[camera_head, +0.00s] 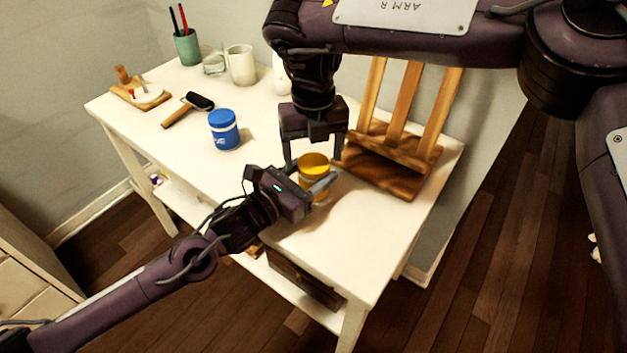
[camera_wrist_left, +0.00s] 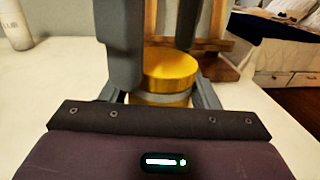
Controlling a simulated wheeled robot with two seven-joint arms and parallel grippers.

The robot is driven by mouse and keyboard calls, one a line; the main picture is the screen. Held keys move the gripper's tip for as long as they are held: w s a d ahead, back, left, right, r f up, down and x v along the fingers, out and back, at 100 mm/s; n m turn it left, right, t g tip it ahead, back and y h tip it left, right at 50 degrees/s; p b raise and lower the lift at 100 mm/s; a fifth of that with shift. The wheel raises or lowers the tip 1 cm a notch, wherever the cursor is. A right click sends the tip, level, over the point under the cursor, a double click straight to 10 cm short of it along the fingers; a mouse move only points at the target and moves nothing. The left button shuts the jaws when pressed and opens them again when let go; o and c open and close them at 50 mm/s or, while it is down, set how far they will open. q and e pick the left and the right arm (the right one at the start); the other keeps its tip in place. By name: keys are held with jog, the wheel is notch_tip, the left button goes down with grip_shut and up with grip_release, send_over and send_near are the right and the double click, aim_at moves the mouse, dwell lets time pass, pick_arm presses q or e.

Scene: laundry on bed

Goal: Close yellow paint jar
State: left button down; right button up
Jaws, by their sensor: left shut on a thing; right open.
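The yellow paint jar (camera_head: 316,191) stands on the white table, with a yellow lid (camera_head: 314,162) at its top. In the left wrist view, the lid (camera_wrist_left: 170,66) sits over the jar body (camera_wrist_left: 160,99), with a grey band between them; I cannot tell whether the lid is screwed down. My left gripper (camera_head: 311,180) is shut on the jar from the front, its fingers on either side. My right gripper (camera_head: 313,156) points down from above, open, with its fingers on either side of the lid. I cannot tell whether they touch it.
A wooden easel (camera_head: 395,150) stands close to the right of the jar. The front right table top is clear.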

notch_tip(320, 180, up, 4)
jog(key=shift+f, duration=0.2)
jog(key=shift+c, duration=0.4)
jog(key=shift+a+r+n, duration=0.1)
jog(key=shift+r+n, duration=0.3)
jog(key=shift+r, duration=0.05)
notch_tip(320, 180, up, 3)
jog(key=n, duration=0.2)
jog(key=shift+f+n, duration=0.2)
jog(key=shift+n, duration=0.1)
jog(key=shift+f, duration=0.1)
jog(key=shift+f, duration=4)
